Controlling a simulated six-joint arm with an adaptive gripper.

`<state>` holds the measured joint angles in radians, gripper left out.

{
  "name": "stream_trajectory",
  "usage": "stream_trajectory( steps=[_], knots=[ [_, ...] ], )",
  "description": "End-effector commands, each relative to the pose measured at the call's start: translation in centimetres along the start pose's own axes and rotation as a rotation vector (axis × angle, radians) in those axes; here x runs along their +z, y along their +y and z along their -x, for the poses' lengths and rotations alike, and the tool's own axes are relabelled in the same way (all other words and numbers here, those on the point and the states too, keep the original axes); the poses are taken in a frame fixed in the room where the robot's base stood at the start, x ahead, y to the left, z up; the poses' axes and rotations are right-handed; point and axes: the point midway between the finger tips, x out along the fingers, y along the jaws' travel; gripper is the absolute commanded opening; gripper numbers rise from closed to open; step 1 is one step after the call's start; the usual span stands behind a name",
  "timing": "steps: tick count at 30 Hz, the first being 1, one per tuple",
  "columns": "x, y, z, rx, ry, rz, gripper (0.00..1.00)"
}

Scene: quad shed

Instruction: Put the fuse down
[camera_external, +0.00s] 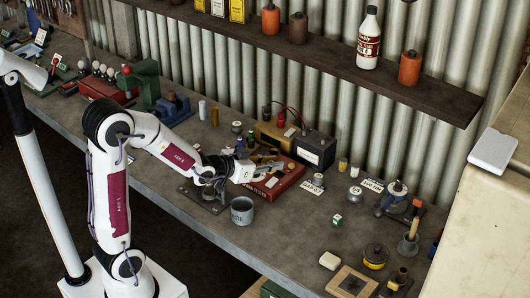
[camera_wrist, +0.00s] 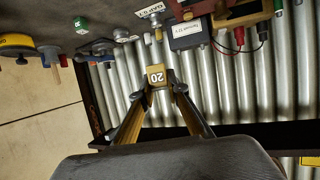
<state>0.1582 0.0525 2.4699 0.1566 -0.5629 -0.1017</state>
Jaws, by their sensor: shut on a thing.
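The fuse looks like a small tan block with a white "20" label (camera_wrist: 156,77) in the wrist view. My gripper (camera_wrist: 163,88) is shut on it, one finger on each side. In the external view my gripper (camera_external: 268,168) is over the bench, by a red box (camera_external: 284,180) with a pale label. The fuse is too small to make out there. I cannot tell the exact height of the fuse over the bench.
A grey mug (camera_external: 242,211) stands just in front of my gripper. A black battery (camera_external: 314,151) and brown unit stand behind it, with a label plate (camera_external: 312,186) to the right. The grey bench (camera_external: 285,245) is clear in front, right of the mug.

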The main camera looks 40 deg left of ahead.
Motion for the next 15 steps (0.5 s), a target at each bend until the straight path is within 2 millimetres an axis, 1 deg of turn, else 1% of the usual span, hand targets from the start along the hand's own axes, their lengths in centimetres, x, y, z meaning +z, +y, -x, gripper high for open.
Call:
stream_trajectory(
  steps=[1,8,15],
  knots=[
    [0.0,-1.2,-0.3,-0.015,-0.001,0.006,0.00],
    [-0.1,-6.0,-1.5,-0.061,0.000,0.025,0.00],
    [-0.1,-11.3,-2.4,-0.104,-0.001,0.043,0.00]
  ],
)
